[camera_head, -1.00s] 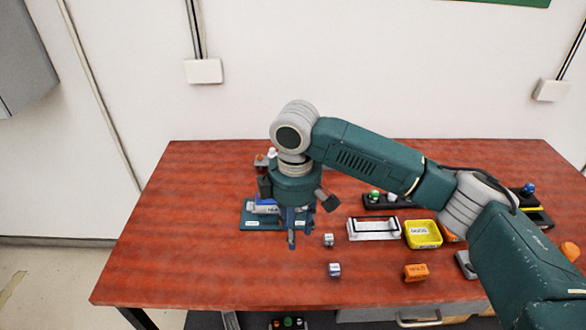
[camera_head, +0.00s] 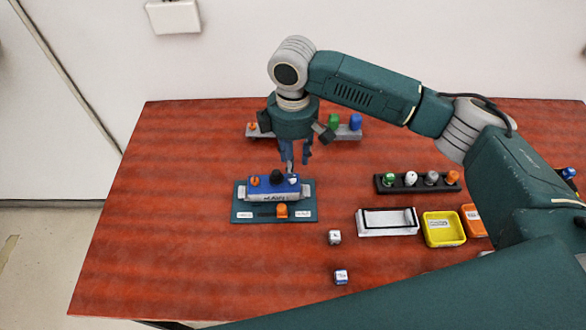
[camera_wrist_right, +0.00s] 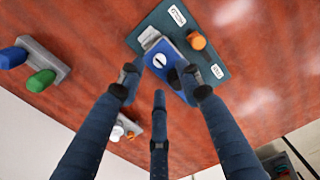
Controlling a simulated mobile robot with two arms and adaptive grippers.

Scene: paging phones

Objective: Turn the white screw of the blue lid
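The blue lid (camera_head: 262,189) sits on a grey-white block on a teal board (camera_head: 244,214). An orange knob (camera_head: 254,181), a black knob (camera_head: 275,177) and the white screw (camera_head: 292,179) stand on its top. My right gripper (camera_head: 295,165) points down just above the white screw at the lid's right end. In the right wrist view, its three fingers (camera_wrist_right: 160,88) are spread and hold nothing. There the blue lid (camera_wrist_right: 175,74) lies beyond the fingertips, and the slotted white screw (camera_wrist_right: 159,60) shows between them. One finger partly hides the lid. My left gripper is out of view.
A grey rail (camera_head: 344,132) with green and blue knobs stands behind the lid. To the right are a black rail (camera_head: 418,183) with several knobs, a white tray (camera_head: 388,222), a yellow bin (camera_head: 443,229) and an orange bin (camera_head: 474,220). Two small cubes (camera_head: 335,237) lie in front.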

